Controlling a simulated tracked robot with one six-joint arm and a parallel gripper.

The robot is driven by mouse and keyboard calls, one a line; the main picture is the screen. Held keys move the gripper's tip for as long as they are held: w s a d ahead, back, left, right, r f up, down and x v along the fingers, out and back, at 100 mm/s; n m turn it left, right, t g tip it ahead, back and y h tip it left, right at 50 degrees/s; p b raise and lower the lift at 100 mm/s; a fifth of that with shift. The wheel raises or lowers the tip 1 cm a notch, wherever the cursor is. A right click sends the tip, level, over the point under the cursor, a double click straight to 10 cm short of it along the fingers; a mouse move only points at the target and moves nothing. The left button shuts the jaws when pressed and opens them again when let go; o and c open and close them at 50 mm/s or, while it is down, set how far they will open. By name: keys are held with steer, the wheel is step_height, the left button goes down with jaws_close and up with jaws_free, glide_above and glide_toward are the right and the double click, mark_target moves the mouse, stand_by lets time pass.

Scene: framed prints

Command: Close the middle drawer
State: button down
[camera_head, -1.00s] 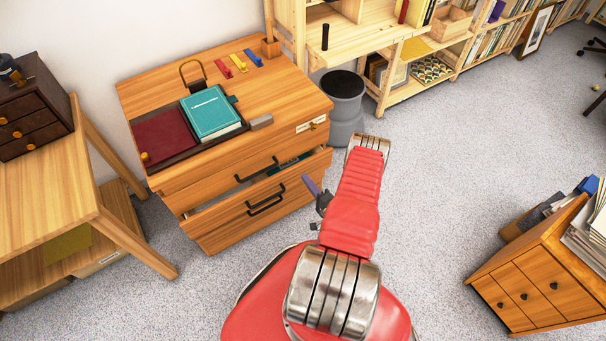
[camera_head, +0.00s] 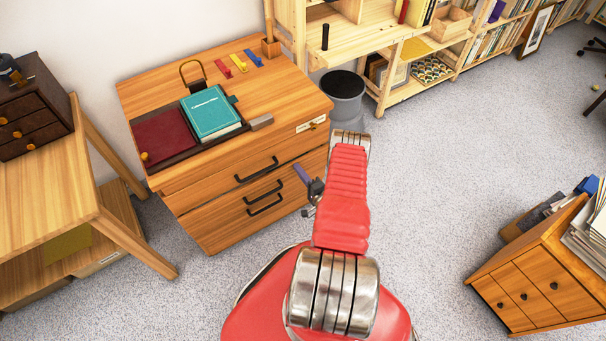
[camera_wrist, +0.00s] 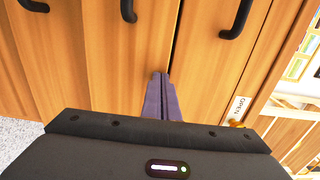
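The wooden cabinet (camera_head: 190,183) has drawers with black bar handles. The middle drawer's front looks flush or nearly flush with the fronts around it, with only a thin dark seam above it; its handle (camera_head: 263,191) is between two others. In the wrist view the middle drawer front (camera_wrist: 120,65) fills the centre. My gripper's purple fingers (camera_head: 300,173) are at the right part of the drawer fronts. In the wrist view the fingers (camera_wrist: 160,92) are together with nothing between them, at the seam beside the upper drawer. I cannot tell whether they touch the front.
A teal book (camera_head: 211,112) and a dark red folder (camera_head: 163,137) lie on the cabinet top. A grey bin (camera_head: 344,95) stands at the cabinet's right. A wooden table (camera_head: 45,185) is at the left. Carpet (camera_head: 430,170) is clear to the right.

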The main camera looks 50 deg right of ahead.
steer(key=x, duration=0.2)
steer(key=shift+w+d+r, duration=0.1)
steer(key=shift+w+r, duration=0.05)
steer(key=shift+w, duration=0.15)
steer(key=v, duration=1.4)
steer(key=shift+s, duration=0.4)
